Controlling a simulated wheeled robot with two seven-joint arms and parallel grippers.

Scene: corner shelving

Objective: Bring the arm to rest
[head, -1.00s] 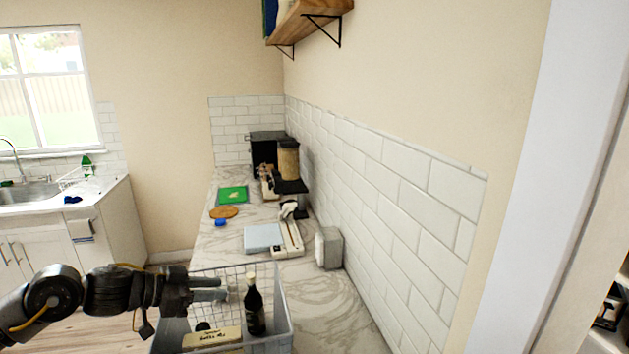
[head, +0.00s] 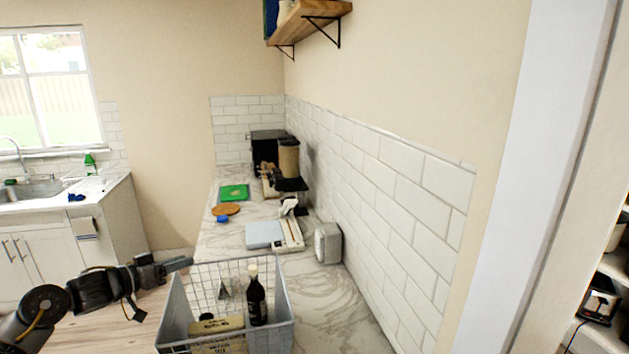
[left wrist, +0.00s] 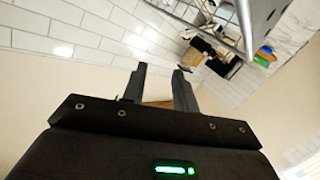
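My left arm comes in from the lower left in the head view. Its gripper (head: 178,265) is beside the left rim of a grey wire basket (head: 285,312), a little above it. In the left wrist view the two fingers of the left gripper (left wrist: 160,72) stand apart with nothing between them. My right gripper is not in view.
The basket holds a dark bottle (head: 256,300) and a pale box (head: 215,326). The marble counter (head: 340,300) carries a white scale-like board (head: 264,235), a grey box (head: 328,243) and a coffee machine (head: 288,160). A tiled wall (head: 400,200) stands right.

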